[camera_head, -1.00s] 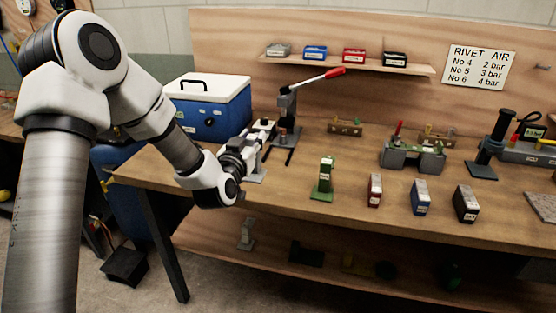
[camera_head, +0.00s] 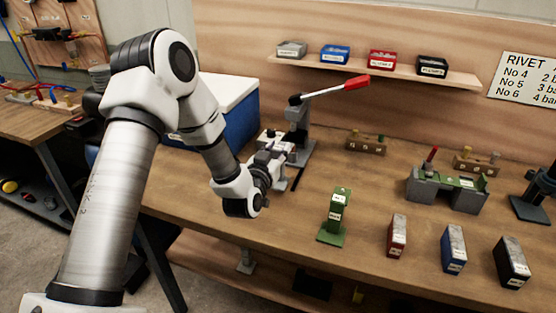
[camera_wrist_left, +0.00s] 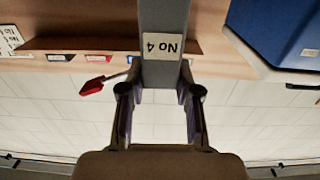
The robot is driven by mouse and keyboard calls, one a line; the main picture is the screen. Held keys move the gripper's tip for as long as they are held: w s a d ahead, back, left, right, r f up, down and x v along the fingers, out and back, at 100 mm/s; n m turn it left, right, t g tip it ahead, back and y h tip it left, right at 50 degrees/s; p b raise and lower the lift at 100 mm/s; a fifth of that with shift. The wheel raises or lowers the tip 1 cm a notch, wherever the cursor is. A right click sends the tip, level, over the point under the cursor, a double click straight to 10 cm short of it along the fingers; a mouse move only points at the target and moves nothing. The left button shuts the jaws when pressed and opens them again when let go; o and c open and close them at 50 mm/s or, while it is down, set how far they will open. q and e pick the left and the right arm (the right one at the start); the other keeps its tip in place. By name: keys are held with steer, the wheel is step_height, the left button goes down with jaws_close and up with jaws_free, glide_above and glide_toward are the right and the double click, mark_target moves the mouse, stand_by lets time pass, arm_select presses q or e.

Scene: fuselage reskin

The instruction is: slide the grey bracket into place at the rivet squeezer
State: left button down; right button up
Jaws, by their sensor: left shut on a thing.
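The grey bracket (camera_wrist_left: 162,22) is between the fingers of my left gripper (camera_wrist_left: 160,95); its "No 4" label reads upside down in the left wrist view. In the head view my left gripper (camera_head: 277,156) is shut on it at the left part of the bench, and the wrist hides much of it. The rivet squeezer (camera_head: 298,128), a dark grey stand with a red-handled lever, stands just behind and right of the gripper. I cannot tell whether the bracket touches it. My right gripper is not in view.
A blue cooler box (camera_head: 240,120) stands behind my arm. A green bracket (camera_head: 337,212) stands to the right on the bench (camera_head: 285,228). Red (camera_head: 397,235), blue (camera_head: 454,248) and black (camera_head: 511,262) blocks stand further right. A grey fixture (camera_head: 445,190) is behind them.

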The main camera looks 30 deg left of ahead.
arm_select(q)
steer(key=f, duration=0.3)
steer(key=shift+w, duration=0.3)
steer(key=shift+s+r, duration=0.15)
steer(key=shift+s, duration=0.1)
steer(key=shift+f, duration=0.25)
steer(key=c, duration=0.8)
jaws_free()
steer(key=shift+w, duration=0.1)
